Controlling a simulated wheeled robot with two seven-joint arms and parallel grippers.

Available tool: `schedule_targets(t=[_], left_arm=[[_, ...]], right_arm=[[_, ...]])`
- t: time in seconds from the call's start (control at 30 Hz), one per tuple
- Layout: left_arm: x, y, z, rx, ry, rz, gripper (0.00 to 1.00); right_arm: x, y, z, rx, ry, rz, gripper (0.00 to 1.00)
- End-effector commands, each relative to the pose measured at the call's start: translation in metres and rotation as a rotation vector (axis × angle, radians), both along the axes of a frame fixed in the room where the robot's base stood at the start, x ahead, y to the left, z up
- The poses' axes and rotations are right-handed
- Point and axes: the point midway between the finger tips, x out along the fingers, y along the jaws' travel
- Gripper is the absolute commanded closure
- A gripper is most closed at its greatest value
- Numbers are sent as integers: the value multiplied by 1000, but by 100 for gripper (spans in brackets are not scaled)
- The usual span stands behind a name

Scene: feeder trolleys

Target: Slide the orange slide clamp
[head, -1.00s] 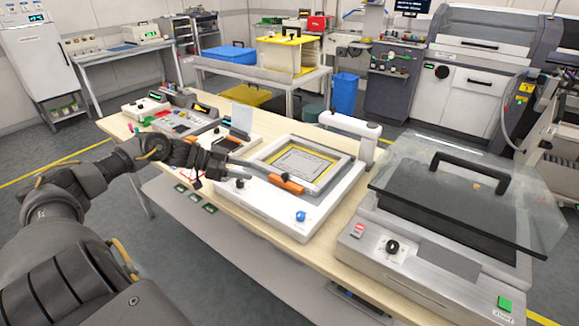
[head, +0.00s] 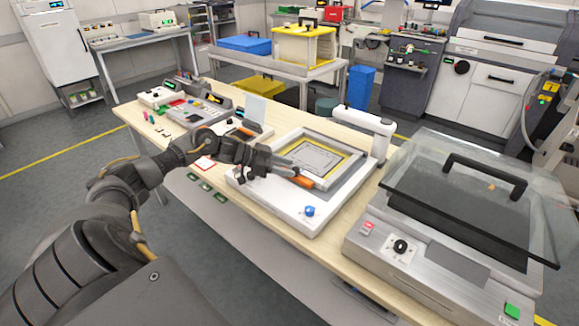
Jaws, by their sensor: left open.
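The orange slide clamp (head: 303,182) sits on the front edge of the white printing fixture (head: 270,205), beside the yellow-edged frame (head: 345,163). Only its right part shows; my left gripper hides the rest. My left gripper (head: 288,170) comes in from the left, with its fingers over the left part of the clamp. The fingers are open, and I cannot tell whether they touch the clamp. My right gripper is out of view.
A blue knob (head: 310,211) is at the fixture's front right corner. A white post with an arm (head: 378,128) stands behind it. A machine with a clear lid (head: 470,190) stands at the right. Small devices (head: 190,105) fill the table's left end.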

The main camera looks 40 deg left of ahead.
Motion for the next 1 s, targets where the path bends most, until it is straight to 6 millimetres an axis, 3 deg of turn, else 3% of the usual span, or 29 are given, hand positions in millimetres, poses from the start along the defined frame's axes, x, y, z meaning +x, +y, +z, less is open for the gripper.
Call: schedule_targets(t=[0.23,0.5,0.83,1.0], left_arm=[[11,-10,-6,1,1,0,55],[11,-11,-7,1,1,0,56],[11,-11,-7,1,1,0,100],[11,-11,-7,1,1,0,100]], right_arm=[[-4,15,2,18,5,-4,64],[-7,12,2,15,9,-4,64],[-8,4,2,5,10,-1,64],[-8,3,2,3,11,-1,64]])
